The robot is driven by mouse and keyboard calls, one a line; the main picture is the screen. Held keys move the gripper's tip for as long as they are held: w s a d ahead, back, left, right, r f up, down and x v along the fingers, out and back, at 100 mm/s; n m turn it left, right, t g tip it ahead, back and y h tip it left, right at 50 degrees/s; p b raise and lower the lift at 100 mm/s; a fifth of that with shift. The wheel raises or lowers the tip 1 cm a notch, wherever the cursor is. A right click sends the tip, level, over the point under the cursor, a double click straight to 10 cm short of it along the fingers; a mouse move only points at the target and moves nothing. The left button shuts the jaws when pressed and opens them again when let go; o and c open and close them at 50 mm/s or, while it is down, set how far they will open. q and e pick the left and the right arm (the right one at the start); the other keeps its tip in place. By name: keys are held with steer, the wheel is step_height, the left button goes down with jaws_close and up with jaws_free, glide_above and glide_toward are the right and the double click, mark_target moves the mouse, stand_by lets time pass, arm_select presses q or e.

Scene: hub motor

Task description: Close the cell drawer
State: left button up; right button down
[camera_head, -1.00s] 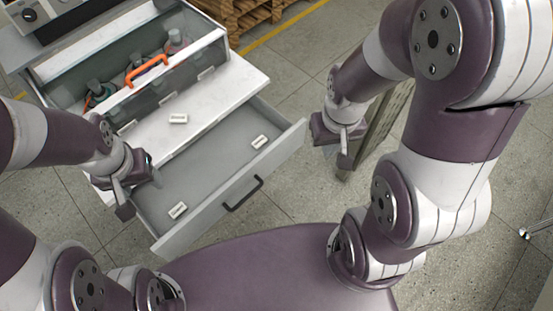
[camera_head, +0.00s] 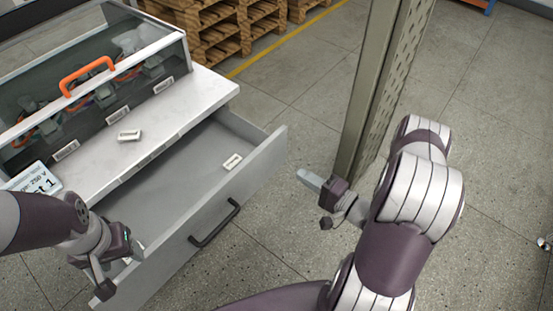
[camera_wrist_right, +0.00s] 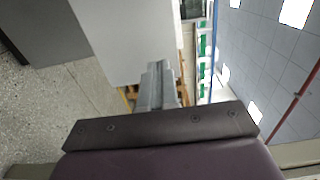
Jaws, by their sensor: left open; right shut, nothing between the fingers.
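The cell drawer (camera_head: 262,165) is pulled out from the white cabinet below its worktop. Its grey front carries a dark bar handle (camera_head: 214,224). A small white labelled block (camera_head: 232,162) lies inside the drawer. My left gripper (camera_head: 120,268) is open over the drawer's near left corner; I cannot tell whether it touches. My right gripper (camera_head: 312,184) is shut and empty, to the right of the drawer front and apart from it. In the right wrist view its closed fingers (camera_wrist_right: 160,86) point toward a pale panel.
A clear-lidded case (camera_head: 95,95) with an orange handle (camera_head: 87,74) stands on the cabinet's white top (camera_head: 170,125). A metal post (camera_head: 375,90) rises just behind my right gripper. Wooden pallets (camera_head: 225,30) stand at the back.

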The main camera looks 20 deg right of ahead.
mark_target(134, 270)
arm_select(q)
steer(key=shift+f+b, duration=0.5)
steer(key=shift+f, duration=0.1)
arm_select(e)
steer(key=x, duration=1)
steer(key=shift+w+a, duration=0.3)
steer(key=shift+w, duration=0.15)
arm_select(q)
step_height(134, 270, down, 6)
steer(key=b, duration=0.5)
steer(key=shift+r+b, duration=0.1)
steer(key=shift+b, duration=0.3)
steer(key=shift+s+d, duration=0.1)
steer(key=shift+s, duration=0.05)
arm_select(e)
steer(key=x, duration=2.1)
steer(key=shift+w+a+r, duration=0.15)
steer(key=shift+w+r, duration=0.1)
steer(key=shift+w, duration=0.1)
